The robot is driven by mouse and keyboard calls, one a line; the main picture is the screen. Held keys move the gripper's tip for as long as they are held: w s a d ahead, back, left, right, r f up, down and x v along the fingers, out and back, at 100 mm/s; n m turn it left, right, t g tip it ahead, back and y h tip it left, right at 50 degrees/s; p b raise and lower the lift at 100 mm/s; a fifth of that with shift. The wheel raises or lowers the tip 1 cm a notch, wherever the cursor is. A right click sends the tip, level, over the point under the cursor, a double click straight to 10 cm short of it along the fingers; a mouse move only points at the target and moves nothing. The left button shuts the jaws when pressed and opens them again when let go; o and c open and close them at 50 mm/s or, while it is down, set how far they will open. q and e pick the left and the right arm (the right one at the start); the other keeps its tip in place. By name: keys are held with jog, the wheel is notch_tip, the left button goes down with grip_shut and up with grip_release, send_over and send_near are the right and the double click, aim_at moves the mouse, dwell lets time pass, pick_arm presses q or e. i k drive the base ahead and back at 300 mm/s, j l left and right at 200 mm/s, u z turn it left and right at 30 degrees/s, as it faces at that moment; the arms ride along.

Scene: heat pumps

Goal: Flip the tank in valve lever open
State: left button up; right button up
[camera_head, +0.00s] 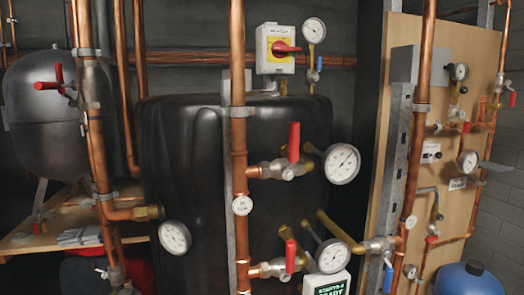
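A black tank (200,140) stands in the middle of the view. A valve with a red lever (293,142) sits on a short horizontal pipe at the tank's front, with the lever upright, across the pipe. Below it, a second valve has a red lever (290,255), also upright. A red-handled valve (50,84) is at the upper left, by the grey round vessel. I cannot tell from the labels which lever is the tank in valve's. Neither of my grippers is in view.
A vertical copper pipe (238,90) with a round white tag (242,205) stands before the tank. Gauges (342,163) and (332,256) sit close to the red levers. A wooden panel (378,150) with more pipes is at right. A blue vessel (468,281) is at lower right.

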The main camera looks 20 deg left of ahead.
aim_at(38, 85)
jog(key=i+j+u, duration=0.1)
jog(key=j, duration=0.35)
jog(key=i+j+u, duration=0.1)
jog(key=j, duration=0.35)
jog(key=i+j+u, duration=0.1)
jog(key=j, duration=0.3)
jog(key=i+j+u, duration=0.1)
jog(key=j, duration=0.3)
jog(key=i+j+u, duration=0.1)
jog(key=j, duration=0.35)
jog(key=i+j+u, duration=0.1)
jog(key=i+j, duration=0.2)
